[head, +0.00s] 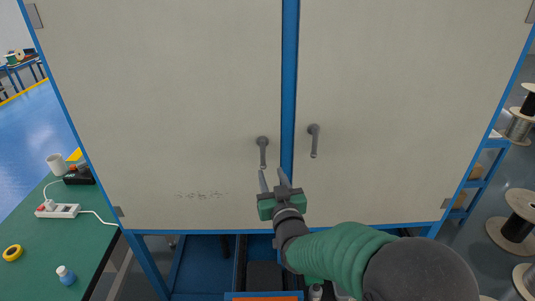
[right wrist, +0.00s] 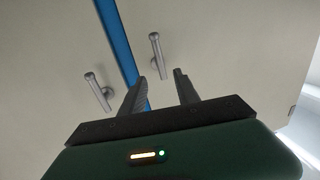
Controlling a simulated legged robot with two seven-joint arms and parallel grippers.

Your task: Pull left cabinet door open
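The left cabinet door (head: 180,90) is a pale beige panel and looks shut against the blue centre post (head: 289,90). Its grey lever handle (head: 263,151) hangs down near its right edge. The right door (head: 400,110) has a similar handle (head: 314,141). My right gripper (head: 273,181) is open and empty just below the left handle. In the right wrist view its two fingers (right wrist: 162,92) are spread, with the left door's handle (right wrist: 98,92) to their left and the right door's handle (right wrist: 157,54) above them. My left gripper is not in view.
Cable spools (head: 518,215) stand at right. Below the doors is an open blue frame (head: 205,262).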

